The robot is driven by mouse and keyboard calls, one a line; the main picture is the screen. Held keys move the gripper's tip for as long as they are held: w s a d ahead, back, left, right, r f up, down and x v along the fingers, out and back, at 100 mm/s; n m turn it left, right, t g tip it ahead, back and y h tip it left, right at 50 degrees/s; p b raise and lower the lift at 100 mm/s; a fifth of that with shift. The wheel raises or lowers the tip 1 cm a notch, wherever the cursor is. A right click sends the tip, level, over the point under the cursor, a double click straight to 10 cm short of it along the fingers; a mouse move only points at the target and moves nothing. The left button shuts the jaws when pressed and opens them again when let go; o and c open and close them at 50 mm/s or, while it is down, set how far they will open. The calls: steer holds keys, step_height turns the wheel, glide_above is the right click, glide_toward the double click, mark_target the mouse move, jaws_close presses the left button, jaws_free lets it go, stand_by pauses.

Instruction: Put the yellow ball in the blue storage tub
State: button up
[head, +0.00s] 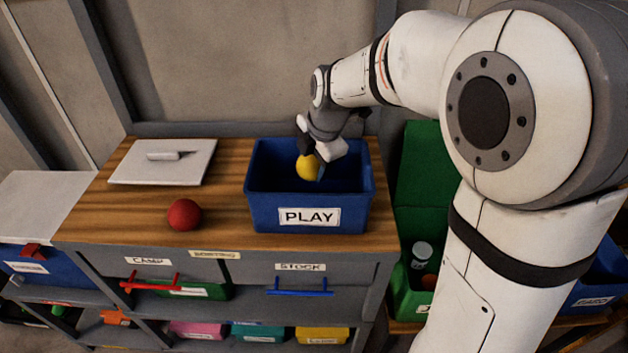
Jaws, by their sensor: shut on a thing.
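The yellow ball (307,167) is held in my gripper (316,164), which is shut on it. The gripper and ball show over the opening of the blue storage tub (264,212), which has a white PLAY label and stands on the wooden worktop. The ball appears at or just below the level of the tub's back rim; its exact height above the tub floor I cannot tell. Part of the ball is hidden by the gripper fingers.
A red ball (184,214) rests on the worktop (110,217) left of the tub. A green bin (424,165) stands right of the worktop. Drawers with red and blue handles are below.

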mark_target(314, 179)
steer(key=shift+s+f, duration=0.1)
steer(key=shift+f, duration=2.65)
steer(key=shift+f+b, duration=0.15)
steer(key=shift+b, duration=0.15)
steer(key=o, duration=0.7)
steer(key=shift+r+p, duration=0.3)
steer(key=shift+r, duration=0.05)
steer(key=v, duration=1.1)
steer(key=shift+s+r, duration=0.2)
steer(key=shift+r, duration=0.1)
